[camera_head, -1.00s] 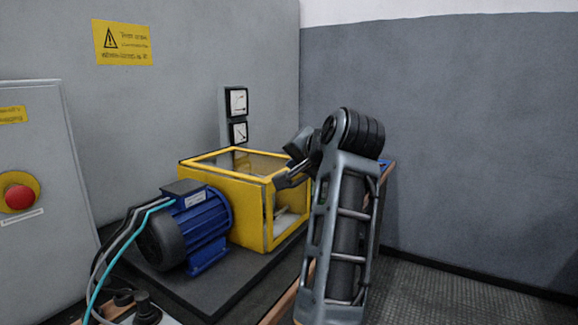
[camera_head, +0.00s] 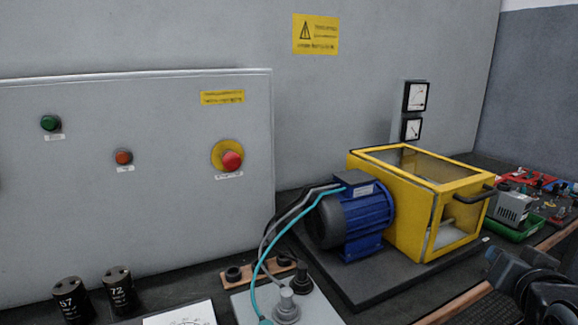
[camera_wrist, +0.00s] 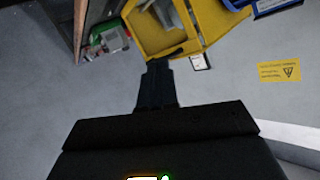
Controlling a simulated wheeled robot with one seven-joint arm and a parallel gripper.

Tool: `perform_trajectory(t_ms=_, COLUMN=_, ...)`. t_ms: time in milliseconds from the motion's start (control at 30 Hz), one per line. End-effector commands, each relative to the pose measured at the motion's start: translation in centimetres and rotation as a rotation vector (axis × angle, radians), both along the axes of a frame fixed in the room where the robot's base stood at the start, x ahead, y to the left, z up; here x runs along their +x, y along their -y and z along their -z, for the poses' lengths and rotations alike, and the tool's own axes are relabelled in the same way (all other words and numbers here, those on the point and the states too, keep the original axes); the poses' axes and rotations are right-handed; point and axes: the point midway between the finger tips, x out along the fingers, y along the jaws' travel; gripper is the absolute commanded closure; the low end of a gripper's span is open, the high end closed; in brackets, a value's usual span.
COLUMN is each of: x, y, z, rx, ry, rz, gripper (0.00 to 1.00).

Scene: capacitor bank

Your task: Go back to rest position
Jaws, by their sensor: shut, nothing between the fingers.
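My gripper (camera_wrist: 157,72) points away from the wrist camera with its dark fingers together and nothing between them. In the wrist view its tip overlaps the near edge of the yellow guard box (camera_wrist: 160,30); I cannot tell how far apart they are. In the head view only a dark part of my arm shows at the lower right corner, and the gripper itself is not clear there. The yellow guard box (camera_head: 410,215), with a clear top and a dark handle, stands shut beside the blue motor (camera_head: 350,215).
A grey cabinet (camera_head: 130,220) with a red emergency button (camera_head: 232,161) stands at left. Two black capacitors (camera_head: 118,292) stand at lower left. A green tray (camera_head: 515,232) and red bins lie right of the box. Meters (camera_head: 414,97) stand behind it.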

Motion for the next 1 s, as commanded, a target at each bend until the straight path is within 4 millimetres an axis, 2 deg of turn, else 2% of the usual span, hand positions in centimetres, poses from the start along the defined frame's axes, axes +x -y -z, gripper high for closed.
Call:
perform_trajectory(t_ms=33, x=-1.4, y=-0.3, z=1.1, rx=-0.041, ry=-0.016, rz=-0.022, gripper=1.0)
perform_trajectory(t_ms=200, x=-5.4, y=-2.1, z=4.0, rx=-0.156, ry=-0.036, rz=-0.103, gripper=1.0)
perform_trajectory(t_ms=367, x=-9.9, y=-4.1, z=6.3, rx=-0.24, ry=-0.053, rz=-0.185, gripper=1.0)
perform_trajectory(t_ms=500, x=-14.2, y=-6.1, z=7.8, rx=-0.289, ry=-0.062, rz=-0.257, gripper=1.0)
perform_trajectory(t_ms=767, x=-23.0, y=-10.2, z=8.8, rx=-0.335, ry=-0.069, rz=-0.374, gripper=1.0)
perform_trajectory(t_ms=1000, x=-31.2, y=-13.9, z=7.4, rx=-0.331, ry=-0.063, rz=-0.445, gripper=1.0)
